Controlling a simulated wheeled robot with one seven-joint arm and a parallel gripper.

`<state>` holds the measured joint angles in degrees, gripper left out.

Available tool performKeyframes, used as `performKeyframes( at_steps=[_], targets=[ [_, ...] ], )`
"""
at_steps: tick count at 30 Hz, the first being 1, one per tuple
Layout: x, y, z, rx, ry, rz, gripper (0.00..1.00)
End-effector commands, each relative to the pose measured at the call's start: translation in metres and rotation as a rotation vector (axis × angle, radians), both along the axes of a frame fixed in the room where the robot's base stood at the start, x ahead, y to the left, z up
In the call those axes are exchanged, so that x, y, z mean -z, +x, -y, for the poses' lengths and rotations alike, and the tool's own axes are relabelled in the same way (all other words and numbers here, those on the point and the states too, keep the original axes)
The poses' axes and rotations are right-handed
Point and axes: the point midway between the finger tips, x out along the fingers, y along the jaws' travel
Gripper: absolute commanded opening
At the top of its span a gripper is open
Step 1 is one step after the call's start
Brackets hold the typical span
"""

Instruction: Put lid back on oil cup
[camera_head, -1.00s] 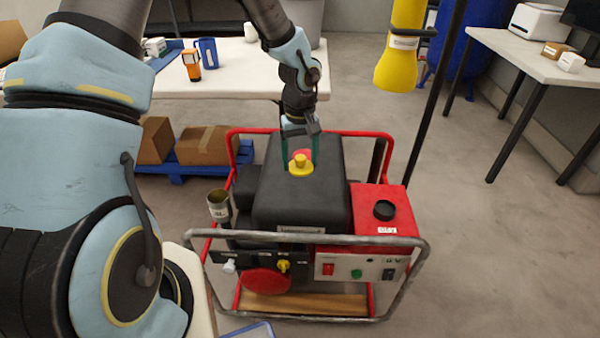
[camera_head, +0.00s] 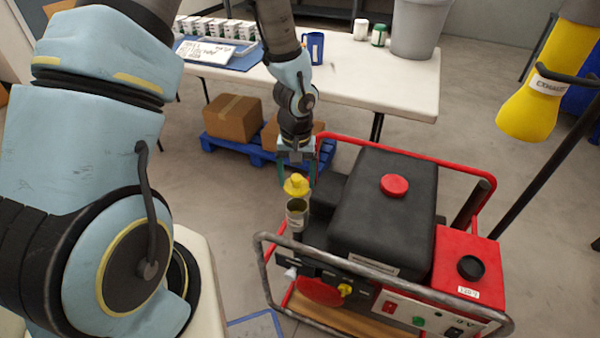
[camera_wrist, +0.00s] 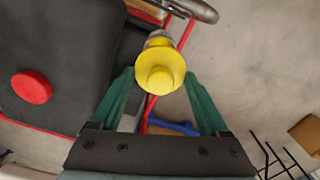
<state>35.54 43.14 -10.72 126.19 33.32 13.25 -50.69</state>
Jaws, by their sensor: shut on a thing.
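The yellow lid (camera_head: 296,186) with a small knob is between the green fingers of my gripper (camera_head: 296,174), which is shut on it. The oil cup (camera_head: 297,216) is a grey metal cup with a pale label, at the left side of the pump machine. Its open mouth shows just below the lid. I cannot tell whether lid and cup touch. In the wrist view the lid (camera_wrist: 160,70) hides most of the cup (camera_wrist: 159,40), whose grey edge peeks out above it.
The machine has a black body (camera_head: 385,215) with a red cap (camera_head: 395,185), a red box (camera_head: 468,262) and a tubular frame (camera_head: 380,286) close to the cup. Behind stand a white table (camera_head: 385,80) and a blue pallet (camera_head: 238,147) with cartons. A yellow hose (camera_head: 527,112) hangs at right.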

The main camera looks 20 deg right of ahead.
Motion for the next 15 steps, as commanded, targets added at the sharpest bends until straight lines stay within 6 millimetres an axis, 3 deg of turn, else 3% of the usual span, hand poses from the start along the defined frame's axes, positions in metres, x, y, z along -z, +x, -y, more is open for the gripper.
performKeyframes(
  at_steps=[15],
  targets=[
    [0.044, 0.0, 0.0, -0.001, 0.0, 0.0, 0.26]
  ],
)
